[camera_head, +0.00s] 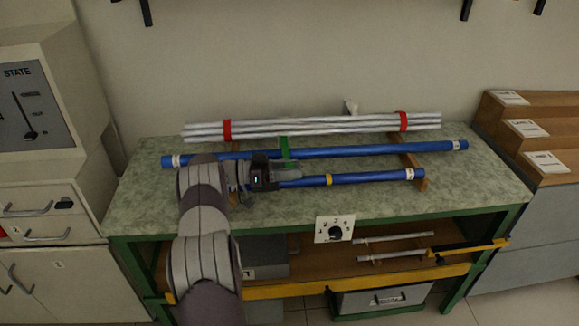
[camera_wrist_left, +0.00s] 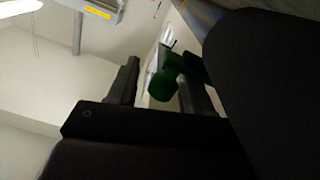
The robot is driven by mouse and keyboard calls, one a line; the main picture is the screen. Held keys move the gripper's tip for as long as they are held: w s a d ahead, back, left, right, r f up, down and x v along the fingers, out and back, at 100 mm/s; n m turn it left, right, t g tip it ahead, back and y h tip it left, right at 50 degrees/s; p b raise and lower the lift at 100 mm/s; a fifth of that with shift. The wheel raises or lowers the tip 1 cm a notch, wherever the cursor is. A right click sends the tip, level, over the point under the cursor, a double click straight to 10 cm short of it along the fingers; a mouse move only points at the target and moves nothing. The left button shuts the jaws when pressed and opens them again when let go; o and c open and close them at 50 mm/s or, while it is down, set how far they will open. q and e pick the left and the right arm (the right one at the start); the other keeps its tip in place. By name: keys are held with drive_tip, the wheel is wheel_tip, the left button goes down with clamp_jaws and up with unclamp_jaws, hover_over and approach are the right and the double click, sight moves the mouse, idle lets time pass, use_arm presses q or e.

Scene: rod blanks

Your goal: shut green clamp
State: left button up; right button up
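The green clamp (camera_head: 285,150) is a small green piece at the long blue rod (camera_head: 360,151) on the bench; whether it is open or closed is too small to tell. It also shows in the left wrist view as dark green parts (camera_wrist_left: 162,84) just past my gripper. My left gripper (camera_head: 284,171) is right beside the clamp, on its near side, over the left end of the shorter blue rod (camera_head: 375,177). Its fingertips are small and partly hidden, so contact and finger opening cannot be told. My right gripper is not in view.
A bundle of silver rods with red bands (camera_head: 310,126) lies behind the blue rods. The bench top (camera_head: 480,188) is clear at the right. Wooden steps (camera_head: 520,133) stand at the right, and a cabinet with a STATE lever (camera_head: 32,105) at the left.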

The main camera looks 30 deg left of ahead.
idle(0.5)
use_arm(q)
drive_tip(key=shift+a, duration=0.1)
drive_tip(key=shift+s+a, duration=0.1)
drive_tip(key=shift+a, duration=0.1)
drive_tip(key=b+v, duration=0.1)
drive_tip(key=v, duration=1.1)
drive_tip(key=shift+s, duration=0.1)
